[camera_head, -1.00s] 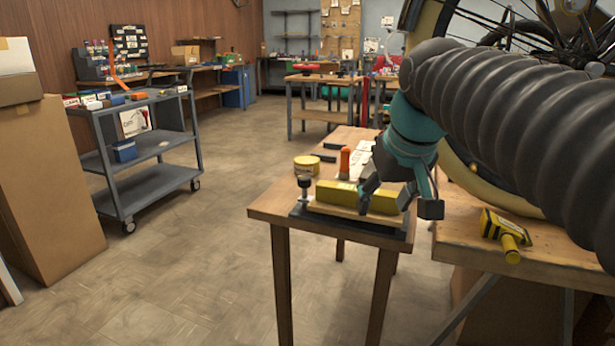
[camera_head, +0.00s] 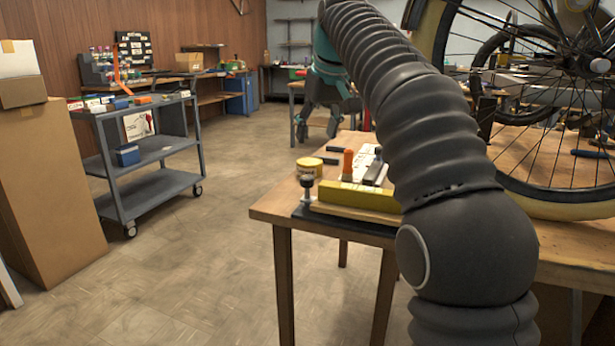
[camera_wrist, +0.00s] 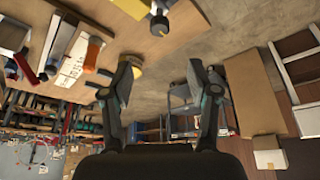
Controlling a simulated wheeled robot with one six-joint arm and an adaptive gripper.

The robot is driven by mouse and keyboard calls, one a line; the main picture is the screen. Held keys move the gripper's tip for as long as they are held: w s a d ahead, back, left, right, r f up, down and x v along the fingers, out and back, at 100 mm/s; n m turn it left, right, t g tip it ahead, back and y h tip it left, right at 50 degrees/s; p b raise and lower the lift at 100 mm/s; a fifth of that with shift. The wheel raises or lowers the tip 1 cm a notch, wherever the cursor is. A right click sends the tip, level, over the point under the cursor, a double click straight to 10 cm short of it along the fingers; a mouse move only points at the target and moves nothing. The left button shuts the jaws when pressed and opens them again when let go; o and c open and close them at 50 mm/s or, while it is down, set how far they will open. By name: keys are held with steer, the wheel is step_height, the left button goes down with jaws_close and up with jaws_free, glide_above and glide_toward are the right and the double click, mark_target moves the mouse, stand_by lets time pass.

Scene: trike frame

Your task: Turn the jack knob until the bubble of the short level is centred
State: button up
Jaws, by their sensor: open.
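The jack knob (camera_head: 307,182) is a dark round knob on an upright screw at the left end of a wooden board. It also shows at the top of the wrist view (camera_wrist: 159,27). The short level (camera_head: 356,196) is a yellow bar lying on that board, its right end hidden by my arm. Its bubble is too small to make out. My gripper (camera_head: 317,126) is open and empty, above and beyond the knob in the head view. In the wrist view its fingers (camera_wrist: 163,80) stand wide apart with nothing between them.
A bicycle wheel (camera_head: 560,90) stands on the bench at right. A grey cart (camera_head: 150,190) stands at left, with clear floor between.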

mark_target(307, 177)
steer(key=b+x, duration=0.3)
steer(key=x, duration=0.9)
steer(key=shift+f, duration=0.2)
jaws_close()
